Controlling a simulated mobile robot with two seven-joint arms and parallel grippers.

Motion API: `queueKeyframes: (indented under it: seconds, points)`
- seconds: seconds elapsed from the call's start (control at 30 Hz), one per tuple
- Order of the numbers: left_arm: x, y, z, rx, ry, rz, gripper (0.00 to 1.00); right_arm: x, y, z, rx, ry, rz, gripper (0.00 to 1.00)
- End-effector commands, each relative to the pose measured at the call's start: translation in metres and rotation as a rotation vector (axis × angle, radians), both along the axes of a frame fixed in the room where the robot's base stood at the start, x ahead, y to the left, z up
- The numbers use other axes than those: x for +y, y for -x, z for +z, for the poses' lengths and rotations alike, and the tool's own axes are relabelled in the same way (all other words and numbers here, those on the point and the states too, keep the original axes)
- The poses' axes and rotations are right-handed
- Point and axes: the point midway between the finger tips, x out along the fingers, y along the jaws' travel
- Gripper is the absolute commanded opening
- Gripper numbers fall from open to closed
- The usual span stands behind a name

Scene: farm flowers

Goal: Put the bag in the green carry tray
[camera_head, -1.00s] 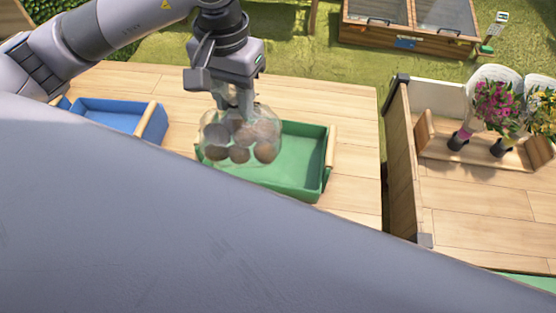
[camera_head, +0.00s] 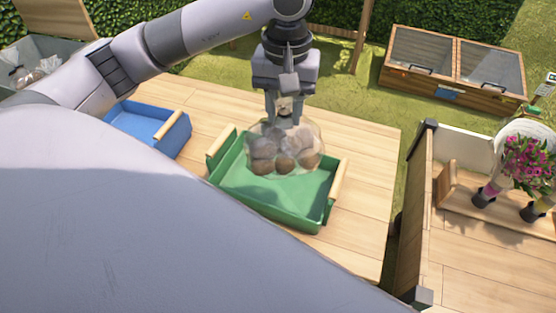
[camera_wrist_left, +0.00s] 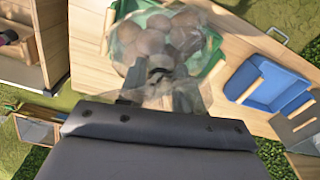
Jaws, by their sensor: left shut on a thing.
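The bag (camera_head: 284,148) is clear and holds several brown round bulbs. My left gripper (camera_head: 284,108) is shut on the top of the bag, which hangs below it. The green carry tray (camera_head: 262,194) stands on the wooden table, with a wooden handle at each end. In the head view the bag appears over the back part of the tray; I cannot tell whether it touches it. In the left wrist view the bag (camera_wrist_left: 160,40) hides most of the green tray (camera_wrist_left: 212,58). My right gripper is not in view.
A blue tray (camera_head: 143,126) stands to the left on the wooden table (camera_head: 362,160). A wooden stand with wrapped flowers (camera_head: 530,158) is at the right, behind a wooden side panel. A grey bin (camera_head: 50,62) is at the far left. My own grey body covers the lower left.

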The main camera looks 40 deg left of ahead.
Motion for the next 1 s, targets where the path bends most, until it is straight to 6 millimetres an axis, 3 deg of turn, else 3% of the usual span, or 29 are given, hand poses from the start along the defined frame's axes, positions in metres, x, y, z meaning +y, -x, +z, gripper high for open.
queueKeyframes:
  seconds: [0.23, 0.5, 0.73, 1.0]
  points:
    - [0.031, -0.038, -0.008, -0.01, 0.005, 0.466, 0.0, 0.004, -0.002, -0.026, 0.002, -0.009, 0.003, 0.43]
    - [0.057, -0.061, -0.009, -0.004, 0.014, 0.846, 0.0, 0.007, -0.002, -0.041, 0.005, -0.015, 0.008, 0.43]
    - [0.064, -0.066, -0.016, 0.002, 0.016, 0.95, 0.0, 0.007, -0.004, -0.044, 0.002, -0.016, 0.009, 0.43]
    - [0.063, -0.065, -0.07, 0.006, 0.015, 0.949, 0.0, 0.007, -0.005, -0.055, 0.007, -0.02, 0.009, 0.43]
